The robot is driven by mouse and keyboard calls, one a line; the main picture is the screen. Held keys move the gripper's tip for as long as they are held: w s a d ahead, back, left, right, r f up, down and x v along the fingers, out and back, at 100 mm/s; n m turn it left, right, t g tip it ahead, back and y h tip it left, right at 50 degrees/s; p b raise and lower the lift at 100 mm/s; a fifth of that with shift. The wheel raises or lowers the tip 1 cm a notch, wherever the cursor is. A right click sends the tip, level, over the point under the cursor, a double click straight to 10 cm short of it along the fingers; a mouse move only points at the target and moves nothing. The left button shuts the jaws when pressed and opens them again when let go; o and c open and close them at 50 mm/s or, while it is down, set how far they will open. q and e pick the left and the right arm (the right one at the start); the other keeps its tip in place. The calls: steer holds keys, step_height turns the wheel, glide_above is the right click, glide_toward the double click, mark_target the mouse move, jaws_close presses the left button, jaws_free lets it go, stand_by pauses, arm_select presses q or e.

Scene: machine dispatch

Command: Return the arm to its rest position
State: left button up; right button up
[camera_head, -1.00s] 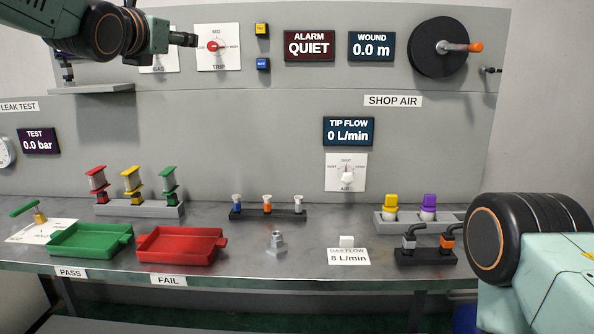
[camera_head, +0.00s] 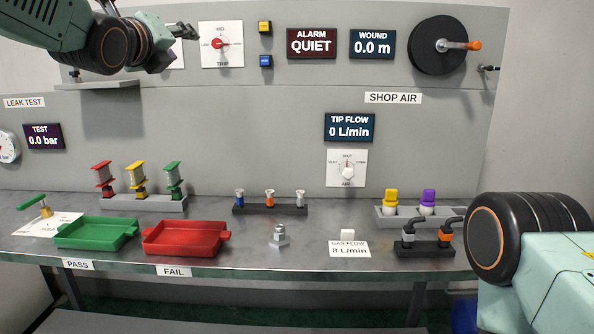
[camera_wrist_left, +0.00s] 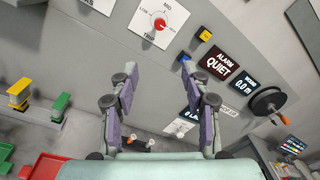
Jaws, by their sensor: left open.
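My left gripper (camera_head: 183,31) is at the upper left in the head view, in front of the grey wall panel and left of the red trip knob (camera_head: 218,43). In the left wrist view its two fingers (camera_wrist_left: 160,100) are spread apart with nothing between them. They point toward the panel, with the trip knob (camera_wrist_left: 160,24) above them. My right arm (camera_head: 525,240) shows at the lower right in the head view, and its gripper is out of view.
A shelf (camera_head: 97,85) juts from the panel below my left arm. The bench below holds a green tray (camera_head: 97,246), a red tray (camera_head: 185,252), a metal fitting (camera_head: 279,240) and black holders. The air in front of the middle panel is clear.

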arm_select(q)
steer(key=s+f+n+g, duration=0.35)
steer(key=f+n, duration=0.45)
steer(key=f, duration=0.6)
steer(key=s+f+n+g+y, duration=0.15)
steer(key=s+f+n, duration=0.5)
steer(key=f, duration=0.85)
steer(key=s+f+n+g, duration=0.2)
steer(key=f+n+g, duration=0.1)
steer(key=f+n, duration=0.9)
steer(key=s+f+n+g, duration=0.1)
steer(key=s+f+g, duration=0.2)
steer(key=s+f, duration=0.6)
steer(key=s+f+n+g, duration=0.2)
steer(key=s+f, duration=0.7)
steer(key=s, duration=0.7)
steer(key=s+f+n+g, duration=0.1)
steer(key=s+f+g, duration=0.4)
steer(key=s+f, duration=0.4)
steer(key=s, duration=0.4)
steer(key=shift+s+a, duration=0.2)
steer(key=shift+s, duration=0.05)
